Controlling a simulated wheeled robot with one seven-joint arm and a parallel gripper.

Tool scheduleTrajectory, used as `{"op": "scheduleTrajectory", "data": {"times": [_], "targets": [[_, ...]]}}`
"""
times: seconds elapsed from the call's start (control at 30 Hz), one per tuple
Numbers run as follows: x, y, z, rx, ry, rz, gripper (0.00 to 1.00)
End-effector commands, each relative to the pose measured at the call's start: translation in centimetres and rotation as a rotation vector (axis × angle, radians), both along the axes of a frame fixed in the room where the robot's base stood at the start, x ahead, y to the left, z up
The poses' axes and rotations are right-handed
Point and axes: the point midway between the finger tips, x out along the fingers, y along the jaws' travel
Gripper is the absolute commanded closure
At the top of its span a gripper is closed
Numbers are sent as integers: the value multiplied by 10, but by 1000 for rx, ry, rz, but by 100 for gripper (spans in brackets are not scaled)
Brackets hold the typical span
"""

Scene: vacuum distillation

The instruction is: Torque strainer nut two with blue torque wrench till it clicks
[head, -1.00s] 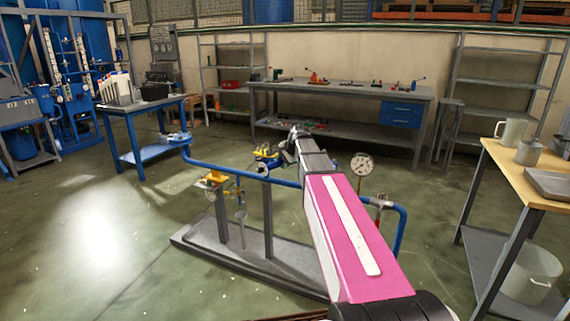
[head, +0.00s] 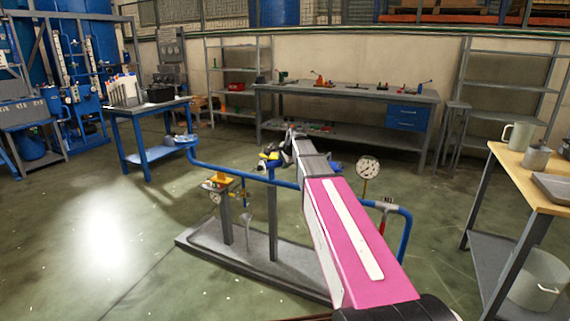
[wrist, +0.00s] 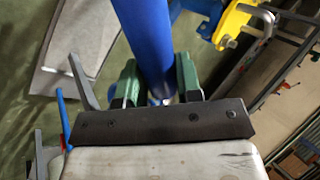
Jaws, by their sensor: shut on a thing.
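My gripper (wrist: 158,88) has green finger pads. They are closed on both sides of a thick blue shaft, which I take for the blue torque wrench (wrist: 148,35). The shaft runs up out of the wrist view; its working head is not seen. A yellow fitting (wrist: 232,20) with a metal bolt end and a bent rod lies to the upper right of the shaft. In the head view the blue and yellow strainer (head: 270,161) sits on the pipe stand beside my outstretched arm, which hides the fingers. Which nut is number two cannot be told.
The blue pipe (head: 228,174) runs along a grey stand (head: 205,242) and carries a pressure gauge (head: 368,167). A wooden-topped table (head: 527,183) with pots stands at right. A blue table (head: 150,105) is at left, a workbench (head: 345,91) behind. Floor at left is clear.

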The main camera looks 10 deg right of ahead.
Motion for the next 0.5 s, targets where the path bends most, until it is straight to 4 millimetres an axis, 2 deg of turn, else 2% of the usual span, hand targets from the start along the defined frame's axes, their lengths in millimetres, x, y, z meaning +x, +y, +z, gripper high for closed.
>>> {"op": "scheduleTrajectory", "data": {"times": [0.17,0.5], "targets": [[-2,-1,1,2,-1,6,100],[-27,-14,1,3,-1,172,100]]}}
